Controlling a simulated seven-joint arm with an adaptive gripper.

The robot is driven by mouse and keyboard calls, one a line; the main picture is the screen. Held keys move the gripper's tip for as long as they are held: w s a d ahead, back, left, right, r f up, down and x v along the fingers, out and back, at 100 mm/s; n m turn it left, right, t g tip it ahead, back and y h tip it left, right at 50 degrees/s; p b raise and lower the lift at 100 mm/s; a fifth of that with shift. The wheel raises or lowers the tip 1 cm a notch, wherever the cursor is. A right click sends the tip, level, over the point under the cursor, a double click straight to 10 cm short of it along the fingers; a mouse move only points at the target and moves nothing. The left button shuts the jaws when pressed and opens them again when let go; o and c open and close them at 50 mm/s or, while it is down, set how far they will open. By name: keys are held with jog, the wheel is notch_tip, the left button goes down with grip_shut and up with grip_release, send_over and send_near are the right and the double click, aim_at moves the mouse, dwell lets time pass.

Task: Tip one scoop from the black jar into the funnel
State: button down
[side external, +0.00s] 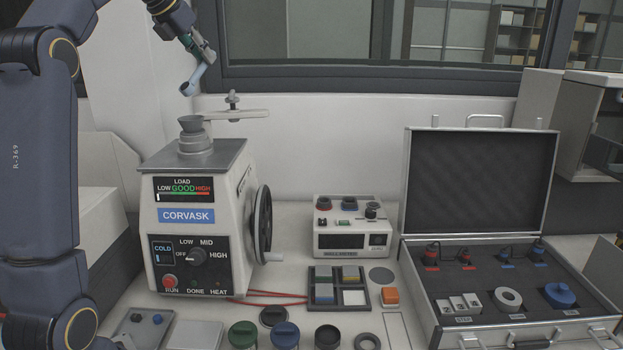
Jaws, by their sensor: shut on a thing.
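My gripper (187,40) is at the top left, shut on a blue-grey scoop (199,76). The scoop hangs tilted, its bowl end low, above the funnel and apart from it. I cannot see whether the bowl holds anything. The grey funnel (191,124) sits on top of the white press (196,220) marked CORVASK. The black jar (327,338) stands at the front edge of the view, partly cut off. A dark round lid (273,316) lies behind the jars.
A clamp arm (236,114) stands right beside the funnel. Green (243,335) and blue (285,335) jars stand left of the black jar. A white meter box (352,228), a tray of coloured blocks (338,287) and an open case (500,280) fill the right side.

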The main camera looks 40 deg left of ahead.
aim_at(204, 67)
notch_tip(204, 67, down, 3)
jog(key=s+t, duration=0.1)
jog(key=s+r+t, duration=0.1)
jog(key=s+t+y, duration=0.1)
jog(key=shift+d+r+t, duration=0.2)
jog(key=shift+d+t, duration=0.1)
jog(key=shift+d, duration=0.1)
jog(key=shift+s+d+r+t+y, duration=0.15)
jog(key=shift+s+d+t+y, duration=0.1)
jog(key=shift+s+t, duration=0.5)
jog(key=shift+s+d+r+t+y, duration=0.2)
jog(key=shift+s+t, duration=0.25)
jog(key=shift+t, duration=0.6)
jog(key=shift+f, duration=0.1)
notch_tip(204, 67, up, 5)
